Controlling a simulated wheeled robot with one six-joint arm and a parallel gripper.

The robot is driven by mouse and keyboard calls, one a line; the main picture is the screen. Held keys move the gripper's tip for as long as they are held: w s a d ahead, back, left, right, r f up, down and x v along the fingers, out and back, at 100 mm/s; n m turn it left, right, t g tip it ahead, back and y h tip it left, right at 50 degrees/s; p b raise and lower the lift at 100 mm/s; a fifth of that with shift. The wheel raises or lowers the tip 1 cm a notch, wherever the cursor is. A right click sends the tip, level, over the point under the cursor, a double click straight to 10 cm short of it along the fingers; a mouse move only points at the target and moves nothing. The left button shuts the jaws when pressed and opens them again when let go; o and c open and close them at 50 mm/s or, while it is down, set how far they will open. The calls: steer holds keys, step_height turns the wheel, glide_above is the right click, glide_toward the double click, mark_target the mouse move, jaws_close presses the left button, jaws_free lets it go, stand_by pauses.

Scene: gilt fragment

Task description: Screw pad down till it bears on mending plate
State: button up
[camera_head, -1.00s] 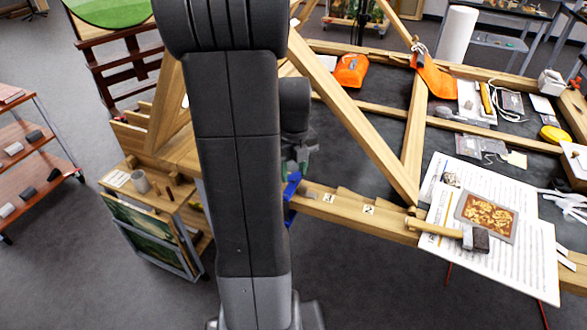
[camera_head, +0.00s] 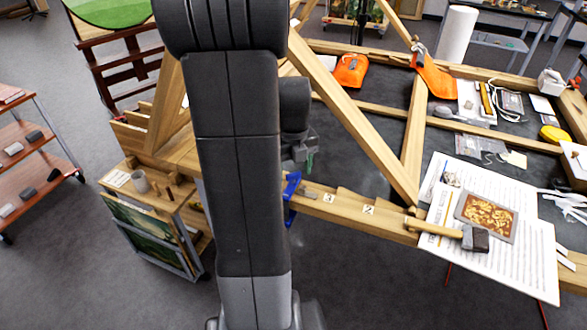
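A blue clamp (camera_head: 291,197) sits on the wooden rail (camera_head: 395,226) just right of my dark arm, which hides part of the view beside it. The clamp's pad and screw are too small to make out. A small grey piece (camera_head: 309,190) lies on the rail by the clamp; I cannot tell whether it is the mending plate. My gripper (camera_head: 306,160) shows partly from behind my arm, above and slightly right of the clamp, with a green part at its lower end. It appears apart from the clamp. Its fingers are not clear enough to show whether they are open.
Stepped wood blocks with numbered labels (camera_head: 368,209) lie along the rail. A hammer (camera_head: 470,237) and printed sheets (camera_head: 500,262) lie to the right. A slanted wooden beam (camera_head: 350,115) rises beyond the clamp. A small cabinet (camera_head: 150,225) stands left of my arm.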

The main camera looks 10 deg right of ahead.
mark_target(293, 173)
step_height(293, 173, up, 8)
steer(key=shift+f, duration=0.2)
stand_by(0.3)
steer(key=shift+f, duration=0.1)
step_height(293, 173, down, 8)
steer(key=shift+r, duration=0.25)
steer(key=shift+n, duration=0.5)
